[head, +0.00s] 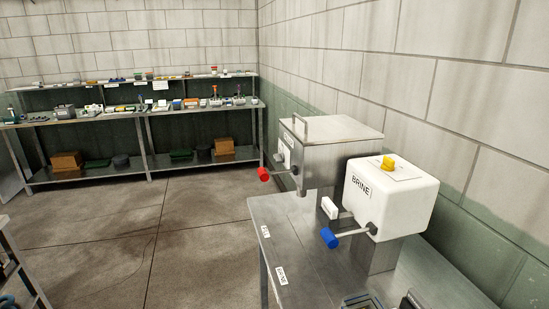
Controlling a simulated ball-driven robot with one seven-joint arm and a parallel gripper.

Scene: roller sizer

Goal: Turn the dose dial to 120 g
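A white box labelled BRINE (400,205) stands on the steel table at the right. A yellow knob (388,163) sits on a pale plate on its top. Any markings around this knob are too small to read, so I cannot tell whether it is the dose dial or what it is set to. A steel hopper-like box (335,150) stands behind it, with a white plate (286,148) on its front that I cannot read. No dial marked in grams is legible. I cannot make out my gripper in this view.
A blue-handled lever (329,238) and a red-handled lever (264,174) stick out to the left from the boxes. The steel table (310,265) has white labels along its left edge. Dark objects are cut off at the bottom. A crowded shelf bench (110,172) lines the back wall; the floor (150,230) between is clear.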

